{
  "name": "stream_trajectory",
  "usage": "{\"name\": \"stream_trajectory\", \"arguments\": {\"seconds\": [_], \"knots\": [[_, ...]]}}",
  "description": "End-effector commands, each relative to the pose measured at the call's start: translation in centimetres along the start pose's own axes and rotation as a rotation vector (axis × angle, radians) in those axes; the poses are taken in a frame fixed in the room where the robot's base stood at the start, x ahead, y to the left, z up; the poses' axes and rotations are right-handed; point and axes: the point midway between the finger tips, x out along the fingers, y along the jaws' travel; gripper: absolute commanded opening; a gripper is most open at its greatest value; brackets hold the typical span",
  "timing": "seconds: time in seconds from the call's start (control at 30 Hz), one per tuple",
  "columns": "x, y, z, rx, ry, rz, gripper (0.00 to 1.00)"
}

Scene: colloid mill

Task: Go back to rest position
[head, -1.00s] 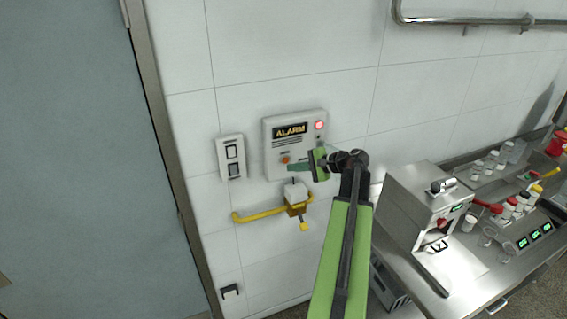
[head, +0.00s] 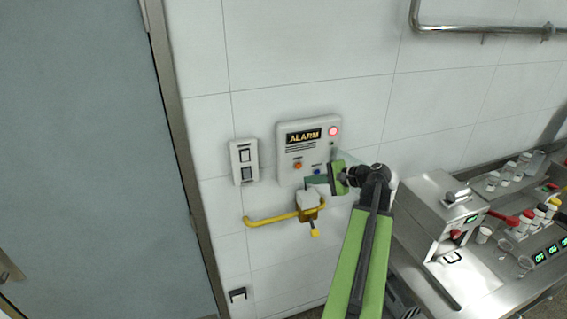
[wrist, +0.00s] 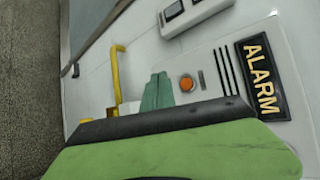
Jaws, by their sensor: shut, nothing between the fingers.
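My gripper (head: 318,180) is in front of the lower part of the white alarm box (head: 292,172) on the wall. Its green fingers are together and empty; they also show in the wrist view (wrist: 157,92). In the wrist view the orange button (wrist: 187,83) is close to the fingertips. I cannot tell whether the fingers touch the box. My arm reaches up from the bottom of the head view.
A yellow lever (head: 268,220) on a white and yellow fitting sits just below the box. A switch panel (head: 243,161) is to the left, beside a grey door (head: 85,160). A steel bench (head: 498,283) with a machine and several bottles stands at right.

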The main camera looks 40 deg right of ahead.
Motion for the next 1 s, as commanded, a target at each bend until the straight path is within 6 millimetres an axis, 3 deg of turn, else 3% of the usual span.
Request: {"name": "stream_trajectory", "arguments": {"seconds": [0.17,0.23,0.27,0.37,0.53,0.7,0.83,1.0], "knots": [[0.0,0.0,0.0,0.000,0.000,0.000,0.00],[0.9,0.1,0.5,-0.006,-0.013,0.004,0.00],[1.9,0.1,0.9,-0.012,-0.026,0.008,0.00],[7.0,0.4,4.0,-0.048,-0.100,0.033,0.00],[18.2,2.3,13.9,-0.147,-0.280,0.116,0.00],[26.8,8.2,24.8,-0.302,-0.425,0.288,0.00],[31.2,14.7,32.8,-0.484,-0.520,0.449,0.00],[33.5,23.4,40.4,-0.783,-0.606,0.666,0.00]]}}
